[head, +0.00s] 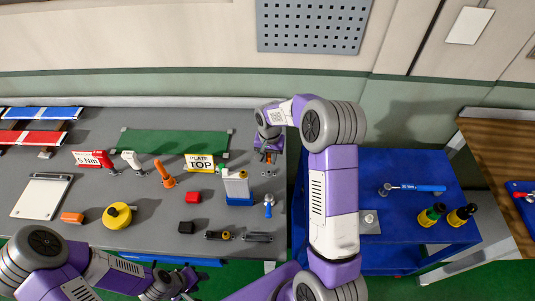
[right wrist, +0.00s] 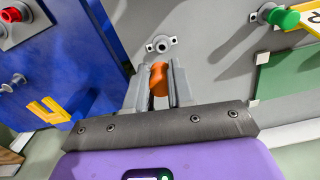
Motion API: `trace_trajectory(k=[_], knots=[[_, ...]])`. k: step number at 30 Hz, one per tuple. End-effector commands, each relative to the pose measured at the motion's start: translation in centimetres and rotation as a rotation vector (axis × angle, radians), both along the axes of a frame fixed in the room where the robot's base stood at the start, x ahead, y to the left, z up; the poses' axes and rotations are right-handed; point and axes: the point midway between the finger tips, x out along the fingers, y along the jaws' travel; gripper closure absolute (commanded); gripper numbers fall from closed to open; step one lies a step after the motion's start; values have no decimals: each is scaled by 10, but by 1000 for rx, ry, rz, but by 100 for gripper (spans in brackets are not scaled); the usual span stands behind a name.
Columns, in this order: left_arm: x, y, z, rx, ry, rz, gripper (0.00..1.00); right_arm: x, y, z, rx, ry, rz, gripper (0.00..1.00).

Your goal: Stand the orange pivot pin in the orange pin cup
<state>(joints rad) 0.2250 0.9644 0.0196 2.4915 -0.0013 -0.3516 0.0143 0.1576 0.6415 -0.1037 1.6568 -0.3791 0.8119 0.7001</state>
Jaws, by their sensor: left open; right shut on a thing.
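My right gripper (head: 267,152) is at the far right corner of the grey bench. In the right wrist view the right gripper (right wrist: 158,85) is shut on the orange pivot pin (right wrist: 158,77), whose rounded orange end shows between the fingers. My left gripper (head: 172,284) is open and empty at the bench's front edge. An orange upright piece (head: 164,174) with a wider foot stands mid-bench, and an orange block (head: 72,217) lies at the left. I cannot tell which of these, if either, is the orange pin cup.
A small metal flange (right wrist: 160,44) with a hole lies just beyond my right fingers. The PLATE TOP sign (head: 200,163), a blue-based white block (head: 238,188), a red block (head: 193,197) and a yellow round piece (head: 117,215) stand on the bench. A blue cart (head: 415,170) stands right.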

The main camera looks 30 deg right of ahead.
Motion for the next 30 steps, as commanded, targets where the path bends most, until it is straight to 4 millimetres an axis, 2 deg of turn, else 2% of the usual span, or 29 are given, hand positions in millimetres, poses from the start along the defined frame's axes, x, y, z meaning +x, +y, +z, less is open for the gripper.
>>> trace_trajectory(k=[8, 22, 30], knots=[[1, 0, -6, 0, -1, 0, 57, 0, 0, -6, 3, 4, 0, 100], [1, 0, -36, 0, -1, 0, 57, 0, 1, -45, 3, 4, 1, 100], [1, 0, -39, 0, -1, 0, 57, 0, 0, -50, 3, 3, 1, 100]])
